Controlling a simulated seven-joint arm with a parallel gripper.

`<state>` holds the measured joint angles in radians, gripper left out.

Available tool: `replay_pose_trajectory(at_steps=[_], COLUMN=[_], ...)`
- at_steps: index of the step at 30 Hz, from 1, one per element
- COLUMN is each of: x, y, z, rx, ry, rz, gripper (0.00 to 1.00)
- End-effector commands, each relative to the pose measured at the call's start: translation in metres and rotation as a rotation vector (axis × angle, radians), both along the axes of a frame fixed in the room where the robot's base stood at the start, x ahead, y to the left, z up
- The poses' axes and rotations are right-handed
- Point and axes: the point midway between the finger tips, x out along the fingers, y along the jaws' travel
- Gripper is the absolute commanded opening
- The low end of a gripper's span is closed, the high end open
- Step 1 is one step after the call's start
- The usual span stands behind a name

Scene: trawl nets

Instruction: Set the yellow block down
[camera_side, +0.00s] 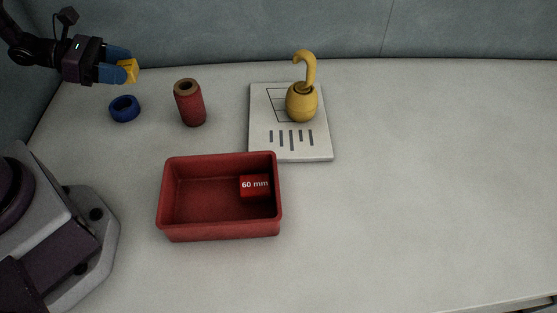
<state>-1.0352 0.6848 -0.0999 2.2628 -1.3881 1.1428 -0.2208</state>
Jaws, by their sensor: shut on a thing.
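The yellow block (129,69) is small and is held between the blue fingers of my gripper (122,68) at the upper left. My gripper is shut on it, and the fingers cover part of it. The block appears to be held above the table, up and behind the blue ring; its exact height cannot be told from this view.
A blue ring (125,115) and a red spool (190,108) stand near my gripper. A red tray (168,205) holds a red block marked "60 mm" (255,186). A yellow hooked weight (302,101) stands on a white board (291,150). The table's right side is clear.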

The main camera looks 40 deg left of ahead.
Motion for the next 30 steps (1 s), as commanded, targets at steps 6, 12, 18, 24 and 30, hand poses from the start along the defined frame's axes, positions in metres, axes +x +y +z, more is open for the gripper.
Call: replay_pose_trajectory(at_steps=[6, 12, 18, 24, 30], x=[0.000, 0.026, 0.059, 0.093, 0.102], y=[0.000, -0.027, -0.076, -0.164, -0.273], z=[0.035, 0.036, 0.036, 0.037, 0.037], rx=[0.005, -0.005, -0.015, -0.024, -0.028], ry=[-0.003, -0.008, -0.016, -0.021, -0.019], rz=[-0.001, -0.143, -0.358, -0.675, -1.012], gripper=[0.29, 0.29, 0.29, 0.29, 0.29])
